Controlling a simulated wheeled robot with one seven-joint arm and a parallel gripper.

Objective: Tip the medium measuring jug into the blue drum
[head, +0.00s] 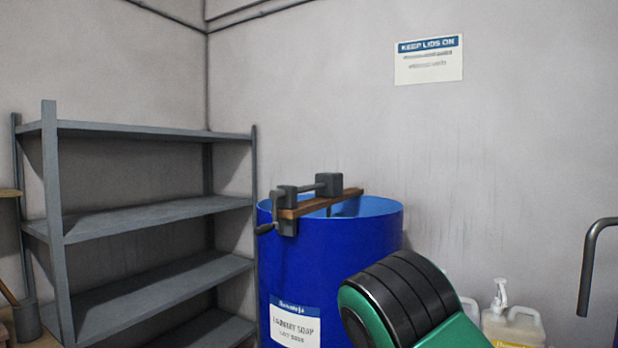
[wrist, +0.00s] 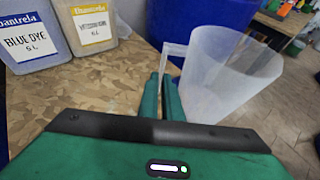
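The blue drum (head: 335,265) stands against the wall right of the shelf in the head view, its top open. Its blue side also shows behind the jug in the wrist view (wrist: 205,18). A translucent white measuring jug (wrist: 222,75) is in the wrist view, its wide mouth towards the upper right; it looks slanted there. My gripper (wrist: 160,92) has its green fingers closed around the jug's handle (wrist: 172,52). The jug and gripper are not visible in the head view. I cannot tell what the jug contains.
A wooden bar with a grey clamp (head: 310,203) lies across the drum's rim. Blue dye (wrist: 30,42) and another labelled container (wrist: 88,25) stand on the worktop (wrist: 75,95). A grey shelf (head: 150,220) is left of the drum; a pump bottle (head: 513,322) is right.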

